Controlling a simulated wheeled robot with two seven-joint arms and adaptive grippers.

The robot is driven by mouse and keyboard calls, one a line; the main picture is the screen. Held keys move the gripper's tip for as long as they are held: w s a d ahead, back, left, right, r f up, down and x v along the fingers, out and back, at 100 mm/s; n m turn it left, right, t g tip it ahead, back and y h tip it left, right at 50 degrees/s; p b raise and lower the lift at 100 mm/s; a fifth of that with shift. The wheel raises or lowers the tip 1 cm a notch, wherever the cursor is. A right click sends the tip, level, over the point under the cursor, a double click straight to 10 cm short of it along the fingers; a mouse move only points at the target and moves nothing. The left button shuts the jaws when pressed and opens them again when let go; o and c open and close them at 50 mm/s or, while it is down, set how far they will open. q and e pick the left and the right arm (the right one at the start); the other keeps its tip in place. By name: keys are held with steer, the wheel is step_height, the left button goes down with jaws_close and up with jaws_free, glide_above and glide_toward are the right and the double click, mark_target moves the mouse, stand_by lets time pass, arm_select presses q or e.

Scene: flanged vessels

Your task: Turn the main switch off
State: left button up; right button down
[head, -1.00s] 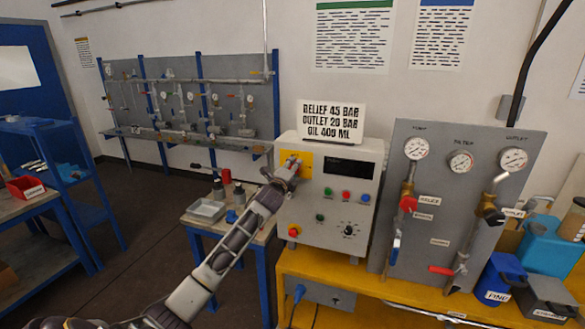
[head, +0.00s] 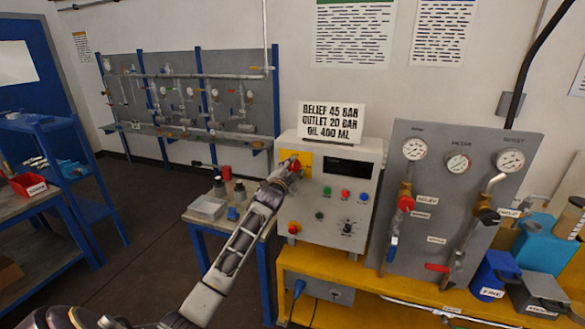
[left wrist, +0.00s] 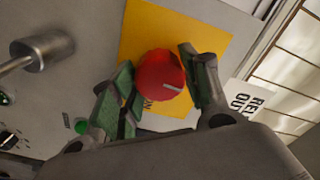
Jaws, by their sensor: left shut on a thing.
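The main switch is a round red knob (left wrist: 160,77) with a pale pointer line, set on a yellow plate (left wrist: 188,40) on the control box. In the head view the yellow plate (head: 305,160) is at the upper left of the grey control box (head: 338,232). My left gripper (left wrist: 158,84) is shut on the red knob, one green-padded finger on each side of it. In the head view my left gripper (head: 287,173) reaches the knob from the lower left and covers part of it. My right gripper is not in view.
The box front also carries coloured buttons, a black dial (head: 347,229) and a red stop button (head: 293,228). A panel with gauges and valves (head: 447,205) stands right of it. Blue and grey bins (head: 493,278) sit at the far right. A small bench (head: 243,218) stands left.

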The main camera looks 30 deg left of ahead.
arm_select(q)
steer(key=shift+n, duration=0.5)
steer(key=shift+f, duration=0.1)
steer(key=o, duration=1)
steer(key=shift+s, duration=0.15)
steer(key=v, duration=1.1)
steer(key=shift+s, duration=0.35)
steer(key=shift+n, duration=0.3)
